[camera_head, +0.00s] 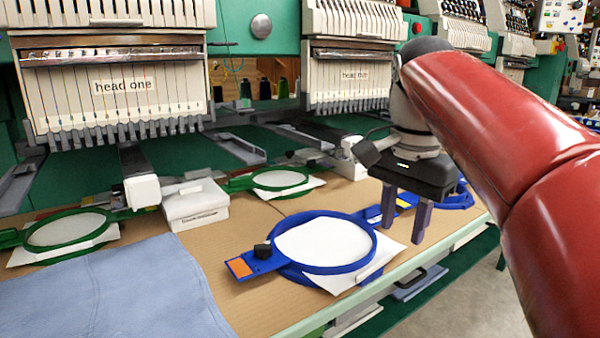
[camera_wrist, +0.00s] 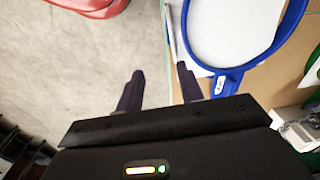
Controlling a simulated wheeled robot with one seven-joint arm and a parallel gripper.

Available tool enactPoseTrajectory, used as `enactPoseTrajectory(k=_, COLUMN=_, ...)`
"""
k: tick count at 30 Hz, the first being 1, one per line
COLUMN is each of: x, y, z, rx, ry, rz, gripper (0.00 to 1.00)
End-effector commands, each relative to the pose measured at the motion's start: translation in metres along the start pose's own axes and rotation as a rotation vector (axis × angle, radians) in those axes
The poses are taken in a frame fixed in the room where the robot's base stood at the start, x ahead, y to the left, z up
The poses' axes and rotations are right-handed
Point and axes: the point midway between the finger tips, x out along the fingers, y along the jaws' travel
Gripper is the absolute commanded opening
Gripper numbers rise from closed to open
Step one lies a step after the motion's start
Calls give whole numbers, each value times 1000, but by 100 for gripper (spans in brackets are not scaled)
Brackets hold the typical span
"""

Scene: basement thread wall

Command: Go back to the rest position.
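My gripper (camera_head: 406,216) hangs fingers down over the front edge of the table, just right of a blue hoop (camera_head: 285,262). Its two fingers are apart with nothing between them. In the wrist view my gripper (camera_wrist: 158,85) also shows spread fingers, with the floor and the table edge below. The blue hoop holds white cloth and has an orange label on its left tab. The blue hoop in the wrist view (camera_wrist: 226,75) lies to the right of the fingers. My arm comes in from the right in the head view.
Embroidery heads (camera_head: 120,85) stand along the back. Green hoops (camera_head: 280,181) and a white box (camera_head: 195,204) lie on the table (camera_head: 225,232). Blue-grey fabric (camera_head: 110,290) covers the front left. More blue hoops (camera_head: 458,198) lie behind my gripper. Open floor (camera_head: 470,295) is at the right front.

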Motion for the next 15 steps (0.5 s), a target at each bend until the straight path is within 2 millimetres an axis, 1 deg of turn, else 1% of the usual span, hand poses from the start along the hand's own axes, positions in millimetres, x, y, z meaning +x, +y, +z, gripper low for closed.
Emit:
enactPoseTrajectory(k=5, x=16, y=12, z=10, rx=-97, ry=35, rz=-35, gripper=37)
enactPoseTrajectory(k=8, x=29, y=20, z=17, rx=-169, ry=62, rz=-58, gripper=37)
enactPoseTrajectory(k=11, x=47, y=31, z=26, rx=-256, ry=98, rz=-85, gripper=37)
enactPoseTrajectory(k=14, x=73, y=46, z=38, rx=-374, ry=152, rz=-118, gripper=37)
enactPoseTrajectory(k=15, x=86, y=54, z=43, rx=-430, ry=179, rz=-132, gripper=37)
